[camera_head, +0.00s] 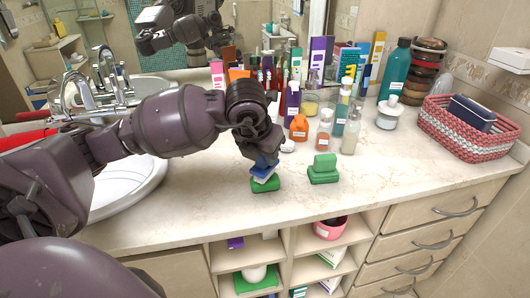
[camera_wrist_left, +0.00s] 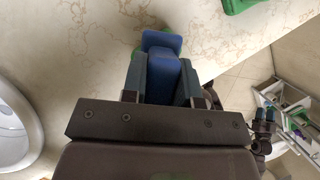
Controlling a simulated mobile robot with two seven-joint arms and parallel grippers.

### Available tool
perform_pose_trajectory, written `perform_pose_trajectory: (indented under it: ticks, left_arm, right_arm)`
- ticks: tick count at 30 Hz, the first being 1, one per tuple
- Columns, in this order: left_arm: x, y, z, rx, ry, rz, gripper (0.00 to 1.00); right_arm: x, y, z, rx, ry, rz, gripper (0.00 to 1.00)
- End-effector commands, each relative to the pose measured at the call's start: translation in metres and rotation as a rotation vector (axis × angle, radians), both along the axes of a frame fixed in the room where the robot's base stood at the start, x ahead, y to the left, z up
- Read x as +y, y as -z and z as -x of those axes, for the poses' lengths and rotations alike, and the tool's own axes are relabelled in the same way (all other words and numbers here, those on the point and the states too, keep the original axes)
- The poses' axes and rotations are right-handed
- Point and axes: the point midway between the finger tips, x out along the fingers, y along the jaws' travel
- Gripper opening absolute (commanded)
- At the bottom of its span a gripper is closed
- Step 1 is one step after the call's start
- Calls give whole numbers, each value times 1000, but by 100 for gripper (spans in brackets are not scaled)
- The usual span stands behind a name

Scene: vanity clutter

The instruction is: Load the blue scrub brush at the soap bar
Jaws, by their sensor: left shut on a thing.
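My left gripper (camera_head: 262,156) is shut on the blue scrub brush (camera_head: 264,163), over the front of the counter. In the left wrist view the brush (camera_wrist_left: 161,42) stands out from between the fingers (camera_wrist_left: 162,80). Its pale bristle side faces down. A green soap bar (camera_head: 265,184) lies on the counter directly under the brush. Whether the bristles touch the bar cannot be told. In the wrist view the brush and gripper hide most of this bar. A second green object, like a block with a raised top (camera_head: 323,169), stands to the right.
Several bottles, including an orange one (camera_head: 299,128) and a clear pump bottle (camera_head: 351,131), crowd the counter behind. A woven basket (camera_head: 468,136) stands at the right and a sink (camera_head: 122,187) at the left. The counter right of the second green object is clear.

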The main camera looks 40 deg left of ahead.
Motion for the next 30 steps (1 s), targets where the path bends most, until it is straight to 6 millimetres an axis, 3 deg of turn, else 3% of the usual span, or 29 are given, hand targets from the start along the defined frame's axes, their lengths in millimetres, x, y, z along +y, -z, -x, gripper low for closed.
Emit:
perform_pose_trajectory:
  ticks: [30]
  left_arm:
    - [0,7,0,-1,0,0,8]
  right_arm:
    - [1,7,2,10,4,-4,51]
